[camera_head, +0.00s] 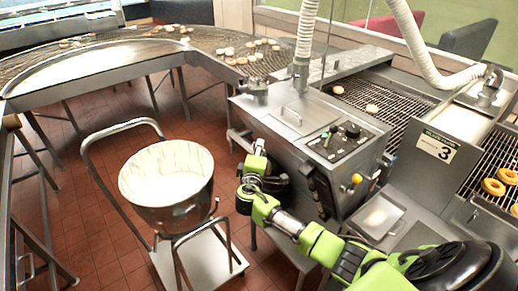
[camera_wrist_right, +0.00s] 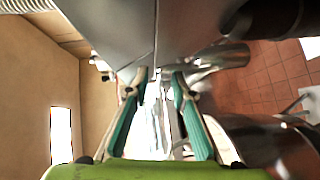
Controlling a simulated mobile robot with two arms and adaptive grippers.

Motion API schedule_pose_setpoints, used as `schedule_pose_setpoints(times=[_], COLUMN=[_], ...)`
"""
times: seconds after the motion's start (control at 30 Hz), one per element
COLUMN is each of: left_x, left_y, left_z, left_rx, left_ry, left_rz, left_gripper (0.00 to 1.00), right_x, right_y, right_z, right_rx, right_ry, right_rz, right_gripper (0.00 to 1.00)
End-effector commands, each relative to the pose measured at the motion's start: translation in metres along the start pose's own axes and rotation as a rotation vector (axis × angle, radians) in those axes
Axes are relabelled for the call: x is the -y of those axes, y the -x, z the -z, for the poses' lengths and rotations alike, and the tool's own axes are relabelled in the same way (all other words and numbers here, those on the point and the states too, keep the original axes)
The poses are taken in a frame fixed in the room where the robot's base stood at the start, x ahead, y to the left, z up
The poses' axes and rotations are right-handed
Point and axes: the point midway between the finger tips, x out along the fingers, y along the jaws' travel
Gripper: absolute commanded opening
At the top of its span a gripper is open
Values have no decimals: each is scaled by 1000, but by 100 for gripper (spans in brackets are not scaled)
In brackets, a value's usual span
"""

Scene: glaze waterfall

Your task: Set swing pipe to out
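The glazing machine (camera_head: 310,115) is a steel box with a control panel on top. My right arm comes in from the lower right, and its green wrist is at the machine's left side, above the floor beside the bowl. In the wrist view my right gripper (camera_wrist_right: 159,78) has its two teal fingers apart, close under the machine's steel wall. A bright metal strip shows between them, but I cannot tell whether they touch it. A shiny curved metal pipe (camera_wrist_right: 220,55), perhaps the swing pipe, is right of the fingers. The head view does not clearly show it. My left gripper is not in view.
A large white-lined bowl (camera_head: 168,172) stands on a wheeled cart (camera_head: 200,262) left of my right arm. A curved conveyor (camera_head: 100,65) runs behind. Wire conveyors with donuts (camera_head: 493,187) are at the right. Red tiled floor is open around the cart.

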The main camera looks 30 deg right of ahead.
Motion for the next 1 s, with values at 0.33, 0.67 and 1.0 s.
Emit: schedule_pose_setpoints(times=[0.33, 0.67, 1.0], left_x=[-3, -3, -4], left_y=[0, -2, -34], left_z=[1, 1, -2], left_rx=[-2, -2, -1], left_ry=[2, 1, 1], left_rz=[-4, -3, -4], left_gripper=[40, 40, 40], right_x=[0, 1, 11], right_y=[-2, -1, 10], right_z=[0, 0, 13], right_rx=[0, 4, 125], right_ry=[0, -1, -24], right_rz=[0, 0, -15], right_gripper=[12, 0, 0])
